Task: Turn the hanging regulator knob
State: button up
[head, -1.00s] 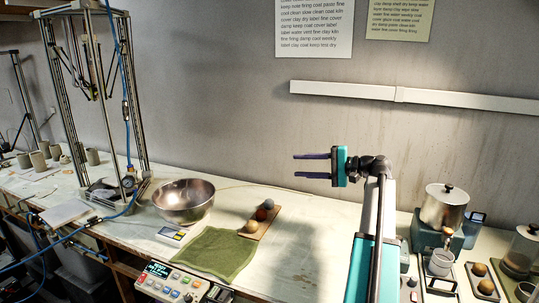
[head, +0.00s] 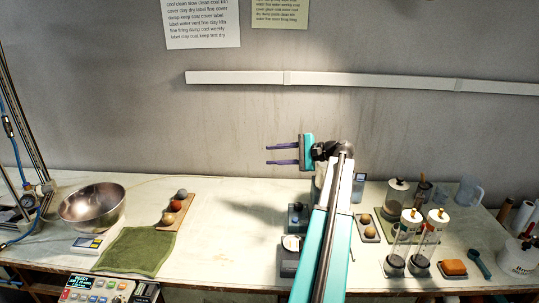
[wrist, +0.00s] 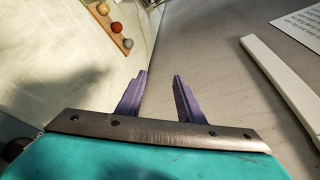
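The regulator with its round gauge (head: 27,200) hangs on a blue hose at the far left of the head view, beside the metal frame. It is small and partly cut off, and I cannot make out its knob clearly. My gripper (head: 268,155) is near the middle of the head view, raised in front of the wall and pointing left. It is far to the right of the regulator. Its two purple fingers are apart with nothing between them, as the wrist view (wrist: 160,75) also shows. The regulator is not in the wrist view.
A steel bowl (head: 92,207), a board with several balls (head: 172,206) and a green cloth (head: 137,251) lie on the bench to the left. A white rail (head: 240,78) runs along the wall.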

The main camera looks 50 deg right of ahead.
aim_at(46, 190)
jog(key=u, duration=0.7)
jog(key=i, duration=0.55)
jog(key=u, duration=0.55)
